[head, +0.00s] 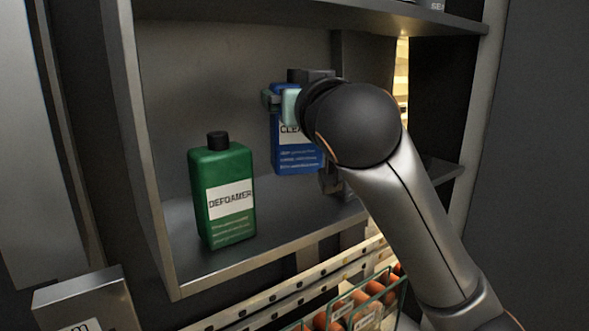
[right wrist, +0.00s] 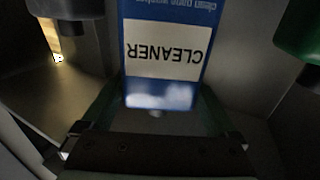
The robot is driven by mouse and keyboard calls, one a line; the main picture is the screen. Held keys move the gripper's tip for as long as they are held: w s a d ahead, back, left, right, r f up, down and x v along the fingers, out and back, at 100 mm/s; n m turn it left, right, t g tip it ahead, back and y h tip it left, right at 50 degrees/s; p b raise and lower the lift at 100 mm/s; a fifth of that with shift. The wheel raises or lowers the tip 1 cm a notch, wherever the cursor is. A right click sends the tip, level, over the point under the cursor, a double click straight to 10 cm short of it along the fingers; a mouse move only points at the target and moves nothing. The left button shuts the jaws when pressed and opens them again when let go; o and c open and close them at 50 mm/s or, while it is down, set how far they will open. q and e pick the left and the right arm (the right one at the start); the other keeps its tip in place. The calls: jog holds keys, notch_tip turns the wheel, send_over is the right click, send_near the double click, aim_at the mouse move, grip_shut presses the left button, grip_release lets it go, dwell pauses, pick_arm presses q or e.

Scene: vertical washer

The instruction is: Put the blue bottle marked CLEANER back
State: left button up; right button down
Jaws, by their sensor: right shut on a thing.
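The blue bottle marked CLEANER (head: 298,158) is upright inside the shelf compartment, right of and behind the green bottle. My right gripper (head: 284,102) is shut on its upper part, and my wrist hides its right side. I cannot tell whether its base touches the shelf board. In the right wrist view the blue bottle (right wrist: 165,75) stands between the two fingers, its white label appearing upside down. My left gripper is not in view.
A green bottle marked DEFOAMER (head: 228,195) stands on the shelf board (head: 285,235) at the front left. The compartment's left wall (head: 140,150) and the upper shelf (head: 300,14) bound the space. Below is a wire rack (head: 350,305) with orange items.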

aim_at(301, 148)
notch_tip(301, 148, down, 3)
jog(key=shift+s+d+r, duration=0.1)
jog(key=shift+r, duration=0.05)
jog(key=shift+f, duration=2.15)
jog(key=shift+f, duration=0.15)
grip_release()
jog(key=shift+f, duration=0.15)
jog(key=shift+r, duration=0.2)
jog(key=b+v, duration=0.2)
jog(key=v, duration=1)
jog(key=shift+f, duration=0.1)
